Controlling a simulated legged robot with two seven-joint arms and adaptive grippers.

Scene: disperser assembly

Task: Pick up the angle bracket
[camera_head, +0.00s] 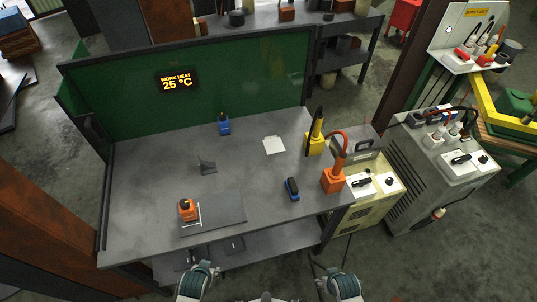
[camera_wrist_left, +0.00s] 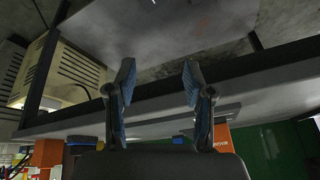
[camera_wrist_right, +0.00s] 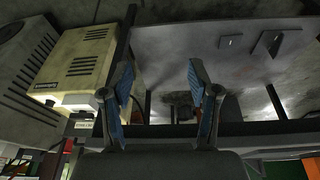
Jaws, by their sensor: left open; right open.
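The angle bracket (camera_head: 207,166) is a small dark grey part standing on the grey worktable (camera_head: 150,180), left of the middle, in the head view. I cannot make it out in either wrist view. My left gripper (camera_wrist_left: 158,85) is open in the left wrist view, with nothing between its blue-padded fingers. My right gripper (camera_wrist_right: 159,82) is also open and empty in the right wrist view. Both arms show low at the front of the table in the head view, apart from the bracket.
An orange device (camera_head: 187,210) sits on a dark mat (camera_head: 225,212). A blue bottle-like item (camera_head: 223,124), white sheets (camera_head: 273,145) and a blue-black tool (camera_head: 292,189) lie around. Yellow (camera_head: 314,144) and orange (camera_head: 333,180) holders stand at the right edge. A green screen (camera_head: 230,85) closes the back.

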